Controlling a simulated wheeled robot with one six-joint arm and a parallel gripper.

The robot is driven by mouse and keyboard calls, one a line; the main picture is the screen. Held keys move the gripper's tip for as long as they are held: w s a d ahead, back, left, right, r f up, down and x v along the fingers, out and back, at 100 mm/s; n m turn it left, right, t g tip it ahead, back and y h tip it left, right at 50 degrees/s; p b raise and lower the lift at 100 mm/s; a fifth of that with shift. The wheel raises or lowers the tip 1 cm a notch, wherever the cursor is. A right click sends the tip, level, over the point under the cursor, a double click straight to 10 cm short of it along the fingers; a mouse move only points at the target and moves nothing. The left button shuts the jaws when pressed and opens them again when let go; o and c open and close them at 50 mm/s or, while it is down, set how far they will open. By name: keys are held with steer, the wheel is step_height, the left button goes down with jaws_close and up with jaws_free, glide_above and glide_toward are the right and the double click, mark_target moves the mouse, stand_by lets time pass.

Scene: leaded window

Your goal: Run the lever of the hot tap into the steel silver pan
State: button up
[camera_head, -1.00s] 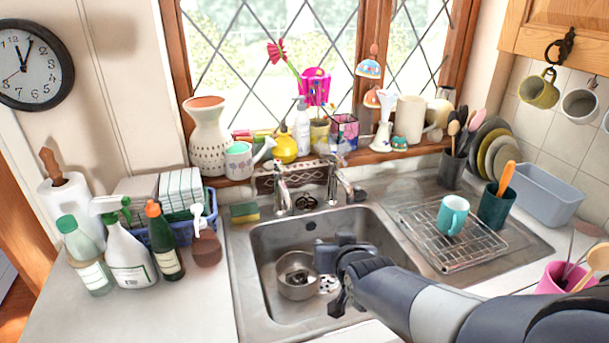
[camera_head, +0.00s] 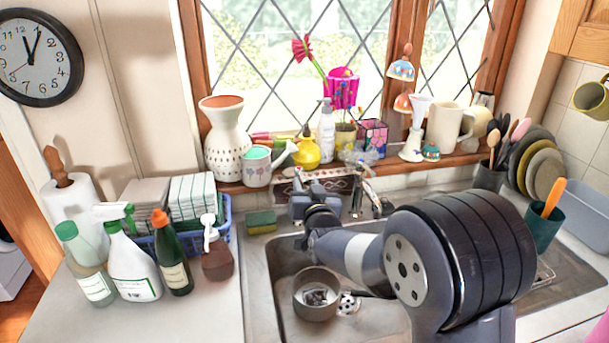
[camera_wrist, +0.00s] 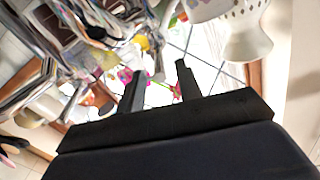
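Two chrome taps stand behind the sink. The right one (camera_head: 372,192) shows its upright and lever in the head view. The left one is mostly hidden behind my gripper (camera_head: 308,200). No marking tells me which is hot. My gripper is in front of the left tap, its fingers hard to make out there. In the wrist view, my gripper (camera_wrist: 160,68) has two dark fingers apart with nothing between them. Blurred chrome tapware (camera_wrist: 40,30) fills the upper left of that view. The steel silver pan (camera_head: 317,305) sits in the sink basin below my gripper.
The sink (camera_head: 285,255) has a yellow-green sponge (camera_head: 262,222) on its left rim. Bottles, including a green one (camera_head: 172,255), stand on the left counter. A teal cup (camera_head: 543,228) stands at right. Pots, including a white vase (camera_head: 226,150), line the sill.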

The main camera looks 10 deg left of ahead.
mark_target(304, 177)
steer(key=shift+p+x, duration=0.4)
steer(key=shift+x, duration=1.5)
jaws_close()
